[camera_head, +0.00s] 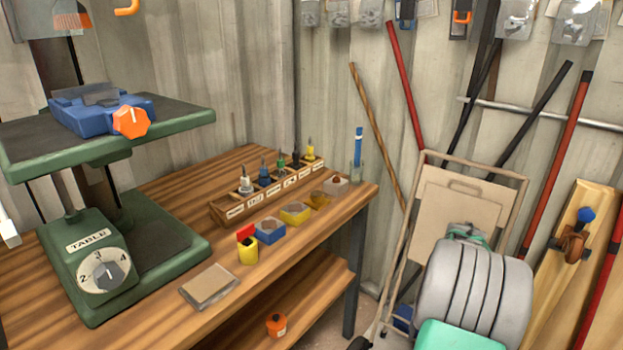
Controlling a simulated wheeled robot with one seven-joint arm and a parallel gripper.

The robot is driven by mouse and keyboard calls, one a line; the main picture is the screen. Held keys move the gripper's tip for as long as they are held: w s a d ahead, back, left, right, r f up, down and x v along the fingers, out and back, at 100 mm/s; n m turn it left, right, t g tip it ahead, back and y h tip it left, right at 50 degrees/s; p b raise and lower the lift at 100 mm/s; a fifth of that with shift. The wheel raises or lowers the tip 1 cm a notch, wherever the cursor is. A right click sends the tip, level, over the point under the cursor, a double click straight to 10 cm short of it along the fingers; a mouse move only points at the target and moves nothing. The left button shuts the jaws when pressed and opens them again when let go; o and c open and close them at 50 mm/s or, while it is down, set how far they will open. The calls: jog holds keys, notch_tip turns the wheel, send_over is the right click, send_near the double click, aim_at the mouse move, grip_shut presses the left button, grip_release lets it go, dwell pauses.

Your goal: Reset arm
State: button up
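A small pale piece (9,232) shows at the far left edge, over the wooden workbench (165,310) and left of the green machine. It looks like the tip of my gripper, cut off by the picture's edge. Its fingers cannot be made out, so I cannot tell whether it is open or shut or holds anything. The rest of my arm is not seen.
The green machine (170,240) has a numbered dial and a blue vise (100,112) on its upper plate. A wooden rack (265,195), several small containers and a flat tray (209,287) stand on the workbench. A loaded hand truck (440,205) stands right.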

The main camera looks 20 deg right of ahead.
jog(key=w+a+r+n+t+h+p, duration=0.15)
jog(key=w+a+r+p, duration=0.25)
jog(key=a+r+p, duration=0.5)
jog(key=w+a+r+n+t+h+p, duration=0.1)
jog(key=w+a+r+n+p, duration=0.25)
jog(key=a+r, duration=0.65)
jog(key=s+a+r+n+t+p, duration=0.2)
jog(key=a+r+n+p, duration=0.3)
jog(key=a+r+p, duration=0.6)
jog(key=a+r, duration=0.4)
jog(key=r, duration=0.2)
jog(key=shift+s+t, duration=0.3)
jog(key=shift+t, duration=0.05)
